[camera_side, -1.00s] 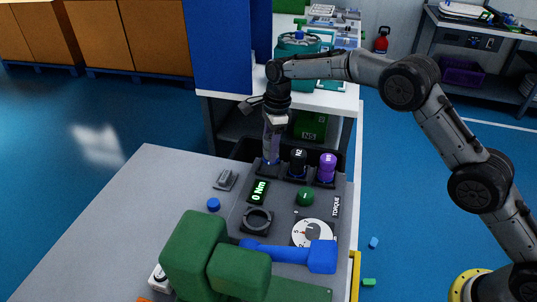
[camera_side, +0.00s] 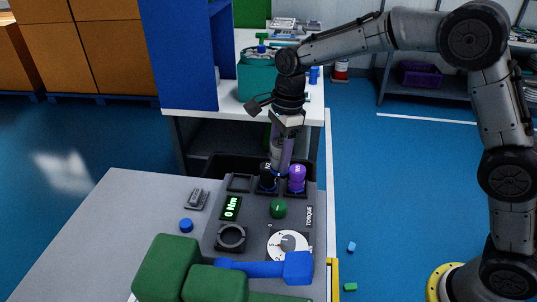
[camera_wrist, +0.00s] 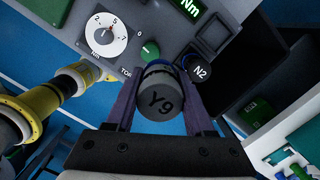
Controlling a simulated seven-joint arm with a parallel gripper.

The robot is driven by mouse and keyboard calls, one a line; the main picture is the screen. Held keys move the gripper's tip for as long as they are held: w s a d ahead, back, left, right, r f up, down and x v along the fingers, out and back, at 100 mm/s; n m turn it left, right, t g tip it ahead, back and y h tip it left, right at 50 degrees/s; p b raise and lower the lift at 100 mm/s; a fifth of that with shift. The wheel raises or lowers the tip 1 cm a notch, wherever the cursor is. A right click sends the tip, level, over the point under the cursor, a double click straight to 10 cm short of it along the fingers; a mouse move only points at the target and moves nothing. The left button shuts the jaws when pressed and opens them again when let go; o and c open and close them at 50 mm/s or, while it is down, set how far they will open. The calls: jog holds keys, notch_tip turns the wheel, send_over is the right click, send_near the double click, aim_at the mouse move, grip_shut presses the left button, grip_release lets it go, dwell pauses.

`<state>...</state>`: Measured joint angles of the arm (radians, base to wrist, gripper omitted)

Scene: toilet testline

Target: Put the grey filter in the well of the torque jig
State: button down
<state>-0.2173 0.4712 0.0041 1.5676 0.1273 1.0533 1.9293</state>
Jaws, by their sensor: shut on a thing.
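My gripper (camera_side: 281,160) is shut on the grey filter, a grey cylinder marked Y9 (camera_wrist: 160,98) in the wrist view. The purple fingers press it from both sides, above the back row of the torque jig (camera_side: 210,246). The round dark well (camera_side: 231,237) is at the jig's front left and looks empty; it is out of the wrist view. The black filter N2 (camera_side: 266,178) and the purple filter (camera_side: 297,178) stand in the back row. The square slot (camera_side: 239,183) left of them is empty. The held filter hides the purple one in the wrist view.
A green knob (camera_side: 278,208), a white dial (camera_side: 288,245) and a 0 Nm display (camera_side: 231,207) sit on the jig. A blue bar (camera_side: 265,267) and green blocks (camera_side: 166,268) lie at the front. A blue cap (camera_side: 186,226) is left of the jig.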

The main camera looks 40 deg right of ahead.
jog(key=shift+r, duration=0.1)
jog(key=shift+w+a+m, duration=0.15)
jog(key=shift+w+m, duration=0.1)
jog(key=shift+m, duration=0.15)
jog(key=s+a+f+n, duration=0.1)
jog(key=a+f, duration=0.2)
jog(key=a, duration=0.5)
jog(key=s+a+f, duration=0.1)
jog(key=a+f, duration=0.2)
jog(key=a, duration=0.4)
jog(key=shift+s+a+f, duration=0.1)
jog(key=shift+f, duration=1.55)
jog(key=shift+a+f, duration=0.1)
jog(key=shift+f, duration=1.55)
jog(key=shift+f, duration=0.2)
jog(key=shift+c, duration=1)
grip_release()
